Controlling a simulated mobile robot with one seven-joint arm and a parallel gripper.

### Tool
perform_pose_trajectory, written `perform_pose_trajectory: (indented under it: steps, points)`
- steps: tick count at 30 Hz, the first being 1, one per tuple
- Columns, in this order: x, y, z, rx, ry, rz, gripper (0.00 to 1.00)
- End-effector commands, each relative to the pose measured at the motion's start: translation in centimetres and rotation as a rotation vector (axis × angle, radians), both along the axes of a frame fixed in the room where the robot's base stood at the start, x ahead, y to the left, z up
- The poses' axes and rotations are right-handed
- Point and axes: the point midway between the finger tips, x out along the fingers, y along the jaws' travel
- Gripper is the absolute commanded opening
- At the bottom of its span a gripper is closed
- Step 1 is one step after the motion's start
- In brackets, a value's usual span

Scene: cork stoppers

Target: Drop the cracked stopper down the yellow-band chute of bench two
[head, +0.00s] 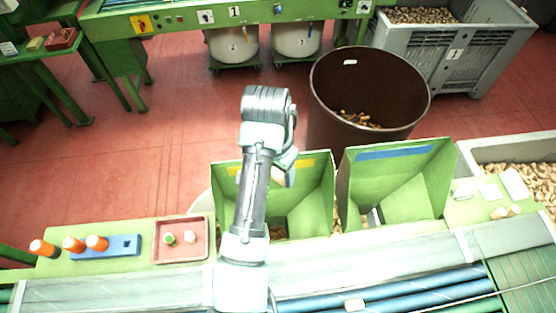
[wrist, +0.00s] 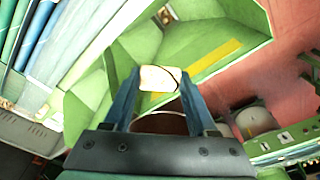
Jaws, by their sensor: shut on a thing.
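My gripper (wrist: 157,88) is shut on a pale cork stopper (wrist: 159,77) with a dark crack line near its right side. In the head view my gripper (head: 287,167) is over the green yellow-band chute (head: 318,195), and my arm covers part of the chute. The yellow band (head: 304,163) runs along its back wall. In the wrist view the yellow band (wrist: 215,60) lies beyond the held stopper, to its right. The stopper is held in the air above the chute mouth. No number for the near bench can be read.
A blue-band chute (head: 410,185) stands just right. A brown barrel (head: 368,90) with stoppers is behind. Bench one (head: 180,20) is across the red floor.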

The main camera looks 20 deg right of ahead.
Motion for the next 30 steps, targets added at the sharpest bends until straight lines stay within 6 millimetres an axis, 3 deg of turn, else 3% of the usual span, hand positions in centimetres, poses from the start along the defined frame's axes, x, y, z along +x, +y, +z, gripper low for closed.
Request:
perform_pose_trajectory:
  steps: [18, 28, 29, 30]
  points:
    - [0.0, 0.0, -5.9, 0.000, 0.000, -0.003, 0.07]
    - [0.0, 0.0, -6.0, 0.000, 0.000, -0.002, 0.07]
    - [0.0, 0.0, -6.0, 0.000, 0.000, -0.002, 0.60]
    - [0.0, 0.0, -6.0, 0.000, 0.000, -0.002, 0.67]
